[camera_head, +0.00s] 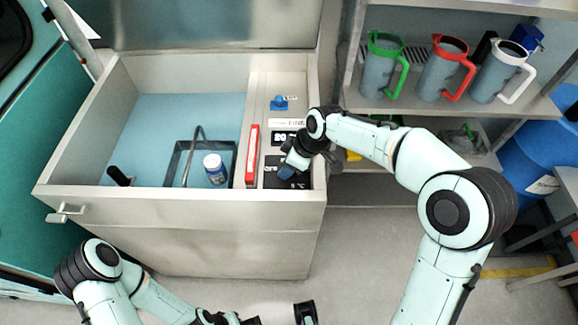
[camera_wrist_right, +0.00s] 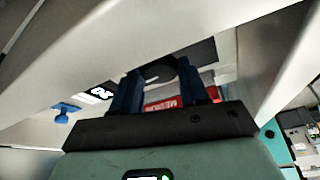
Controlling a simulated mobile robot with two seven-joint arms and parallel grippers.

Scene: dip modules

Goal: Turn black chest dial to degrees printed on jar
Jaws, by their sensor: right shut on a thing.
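The chest (camera_head: 180,210) is open, and its right-hand panel carries the black dial. My right gripper (camera_head: 286,172) is at that panel and shut on the black dial (camera_wrist_right: 160,71), which shows between its blue fingers in the right wrist view. The gripper mostly hides the dial in the head view. A display (camera_head: 283,138) with white digits, partly covered by my arm, sits above it; it also shows in the wrist view (camera_wrist_right: 97,93). The jar (camera_head: 215,168), with white lid and blue label, stands inside the chest; its print is too small to read. My left gripper (camera_head: 262,318) is at the bottom edge, partly cut off.
A blue knob (camera_head: 279,103) and a red label strip (camera_head: 252,155) are on the panel. A dark wire basket (camera_head: 182,148) surrounds the jar. A shelf at right holds green, red and white-handled pitchers (camera_head: 384,68). A blue barrel (camera_head: 535,150) stands far right.

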